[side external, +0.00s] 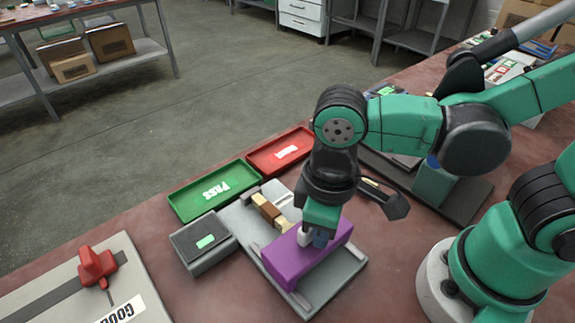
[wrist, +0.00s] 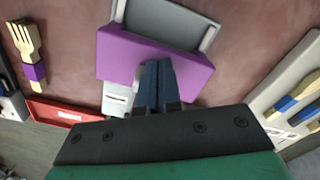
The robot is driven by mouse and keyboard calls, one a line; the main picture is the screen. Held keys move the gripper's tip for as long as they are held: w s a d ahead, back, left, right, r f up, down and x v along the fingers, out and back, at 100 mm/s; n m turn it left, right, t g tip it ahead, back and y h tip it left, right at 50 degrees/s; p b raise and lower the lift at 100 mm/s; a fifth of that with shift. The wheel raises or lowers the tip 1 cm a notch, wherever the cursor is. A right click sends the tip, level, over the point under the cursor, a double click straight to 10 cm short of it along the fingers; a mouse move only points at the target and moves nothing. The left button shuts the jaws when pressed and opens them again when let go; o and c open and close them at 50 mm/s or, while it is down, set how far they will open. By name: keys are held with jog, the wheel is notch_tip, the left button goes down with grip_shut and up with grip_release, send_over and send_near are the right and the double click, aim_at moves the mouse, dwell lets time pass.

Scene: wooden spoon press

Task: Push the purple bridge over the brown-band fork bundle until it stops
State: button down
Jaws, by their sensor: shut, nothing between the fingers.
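The purple bridge (side external: 285,262) spans the grey press plate (side external: 345,268) in the side view. It also shows in the wrist view (wrist: 125,57). The fork bundle with a brown band (side external: 267,211) lies on the plate beyond the bridge, toward the green tray. Its near end is close to the bridge; I cannot tell whether any of it is underneath. I cannot make out the bundle in the wrist view. My gripper (side external: 314,240) is shut and empty, pointing down at the bridge. In the wrist view its fingertips (wrist: 158,68) overlap the bridge's edge; contact is unclear.
A green PASS tray (side external: 180,207) and a red tray (side external: 255,166) sit past the plate. A dark-topped grey box (side external: 212,258) stands left of it. A purple-banded fork (wrist: 38,72) and blue-banded utensils (wrist: 284,106) lie at either side in the wrist view.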

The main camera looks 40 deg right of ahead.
jog(key=shift+w, duration=0.75)
jog(key=shift+s, duration=0.15)
jog(key=shift+s, duration=0.5)
notch_tip(320, 180, up, 7)
dwell(0.8)
jog(key=w+d+m+t, duration=0.2)
jog(key=w+d, duration=0.1)
jog(key=w+d+f+t+y, duration=0.1)
jog(key=d, duration=0.1)
jog(key=shift+w+d+m, duration=0.1)
jog(key=shift+w+m, duration=0.1)
jog(key=shift+m, duration=0.2)
jog(key=w+d+m+t+h, duration=0.1)
jog(key=w+d+m+t, duration=0.2)
jog(key=d, duration=0.5)
jog(key=shift+w+t, duration=0.2)
jog(key=shift+t, duration=0.4)
